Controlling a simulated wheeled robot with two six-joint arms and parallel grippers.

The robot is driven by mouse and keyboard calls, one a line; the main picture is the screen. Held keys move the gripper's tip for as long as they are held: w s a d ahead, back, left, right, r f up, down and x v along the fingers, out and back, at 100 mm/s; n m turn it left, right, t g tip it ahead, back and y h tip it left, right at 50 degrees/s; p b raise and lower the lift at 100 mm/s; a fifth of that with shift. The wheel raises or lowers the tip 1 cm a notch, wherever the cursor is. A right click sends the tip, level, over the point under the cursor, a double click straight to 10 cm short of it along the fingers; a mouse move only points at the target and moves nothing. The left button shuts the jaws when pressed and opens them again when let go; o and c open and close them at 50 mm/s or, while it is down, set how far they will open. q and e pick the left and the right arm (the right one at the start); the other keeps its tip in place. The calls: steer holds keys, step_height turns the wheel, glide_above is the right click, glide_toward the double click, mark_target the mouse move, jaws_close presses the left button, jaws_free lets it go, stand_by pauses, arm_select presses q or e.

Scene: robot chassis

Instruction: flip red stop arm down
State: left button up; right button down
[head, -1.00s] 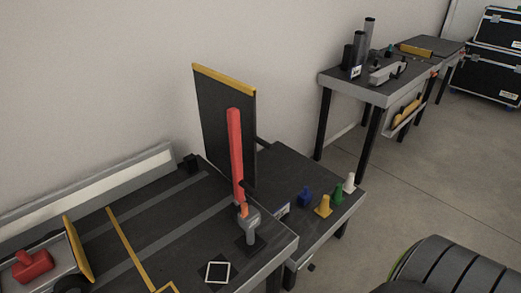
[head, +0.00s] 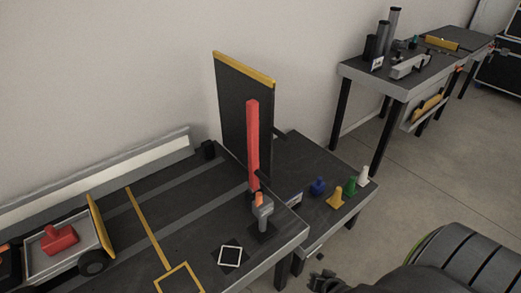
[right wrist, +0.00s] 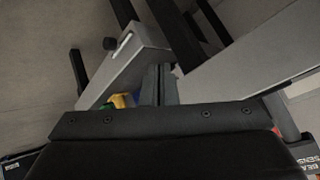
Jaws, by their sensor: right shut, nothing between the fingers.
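The red stop arm (head: 252,145) stands upright on a grey post with an orange part (head: 262,208), near the right end of the dark work table (head: 190,235). A dark panel with a yellow top edge (head: 245,100) stands behind it. My right gripper (head: 322,281) is low at the bottom of the head view, in front of the table's front edge, apart from the stop arm. It is shut and empty; its fingers also show in the right wrist view (right wrist: 158,84). The stop arm cannot be made out in the wrist view. My left gripper is not in view.
A small cart with a red block (head: 60,239) sits on the table at left. A lower side table holds blue (head: 318,186), yellow (head: 335,198), green and white pegs. A bench with cylinders (head: 385,40) stands at the back right. Open floor lies between.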

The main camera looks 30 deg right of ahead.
steer(key=w+r+m+t+y+p, duration=0.1)
steer(key=w+r, duration=0.4)
steer(key=r, duration=0.7)
steer(key=w+a+r+m+t+y+p, duration=0.1)
steer(key=w+r+m+t, duration=0.3)
steer(key=r, duration=0.8)
steer(key=w+a+r+m+t+y+p, duration=0.1)
steer(key=w+r, duration=0.5)
steer(key=r, duration=0.6)
steer(key=m+t+y, duration=0.1)
steer(key=m+t, duration=0.1)
steer(key=t, duration=0.1)
steer(key=shift+w+p, duration=0.35)
steer(key=shift+f, duration=0.1)
steer(key=b, duration=0.9)
glide_toward(254, 150)
steer(key=w+b, duration=0.1)
steer(key=w, duration=0.1)
steer(key=w+b, duration=0.2)
steer(key=w, duration=0.1)
steer(key=shift+w+a+f, duration=0.2)
steer(key=shift+w+f, duration=0.05)
steer(key=shift+w+r, duration=0.1)
steer(key=shift+w, duration=0.6)
